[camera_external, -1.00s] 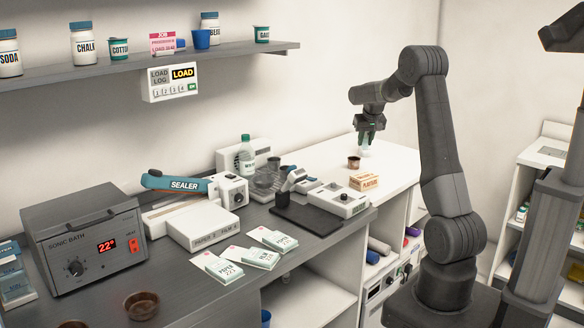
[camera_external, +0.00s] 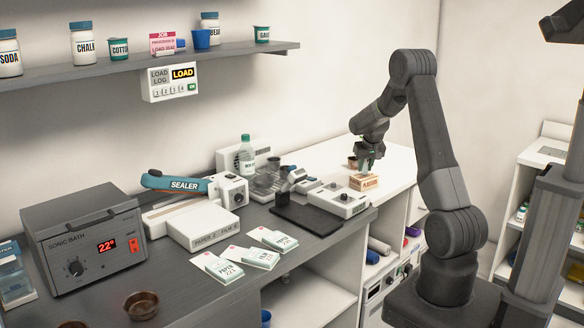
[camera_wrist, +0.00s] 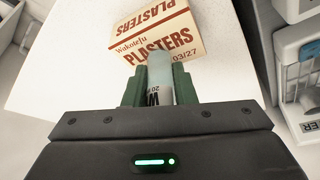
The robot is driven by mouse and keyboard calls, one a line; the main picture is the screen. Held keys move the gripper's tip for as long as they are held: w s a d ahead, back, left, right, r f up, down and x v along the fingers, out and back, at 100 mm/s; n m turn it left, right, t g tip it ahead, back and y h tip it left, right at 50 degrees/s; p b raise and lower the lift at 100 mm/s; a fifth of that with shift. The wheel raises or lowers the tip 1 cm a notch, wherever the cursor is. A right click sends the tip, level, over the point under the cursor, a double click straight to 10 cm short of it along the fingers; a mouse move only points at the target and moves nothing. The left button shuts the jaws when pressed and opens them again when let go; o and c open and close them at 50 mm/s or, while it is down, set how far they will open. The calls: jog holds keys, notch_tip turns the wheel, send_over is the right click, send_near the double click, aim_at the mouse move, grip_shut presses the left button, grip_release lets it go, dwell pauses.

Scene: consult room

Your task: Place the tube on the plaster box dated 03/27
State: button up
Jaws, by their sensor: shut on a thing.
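The plaster box (camera_external: 364,182) stands on the white right-hand part of the counter. In the wrist view the box (camera_wrist: 165,45) is cream with red print, reading "PLASTERS" and "03/27". My gripper (camera_external: 366,160) is just over the box, pointing down. In the wrist view its green fingers (camera_wrist: 158,84) are shut on the pale, translucent tube (camera_wrist: 160,72), which has dark print near the palm. The tube's far end overlaps the box's printed face in that view. I cannot tell whether the tube touches the box. In the external view the fingers mostly hide the tube.
A clear bottle with a green cap (camera_external: 246,160) stands further left. White counter around the box is free.

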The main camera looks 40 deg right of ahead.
jog(key=shift+f, duration=0.1)
jog(key=shift+f, duration=0.15)
jog(key=o, duration=1)
jog(key=shift+r, duration=0.55)
jog(key=b+v, duration=0.1)
jog(key=v, duration=1)
jog(key=shift+a+r+b, duration=0.1)
jog(key=shift+r+b, duration=0.1)
jog(key=shift+b, duration=0.1)
jog(key=shift+f, duration=0.15)
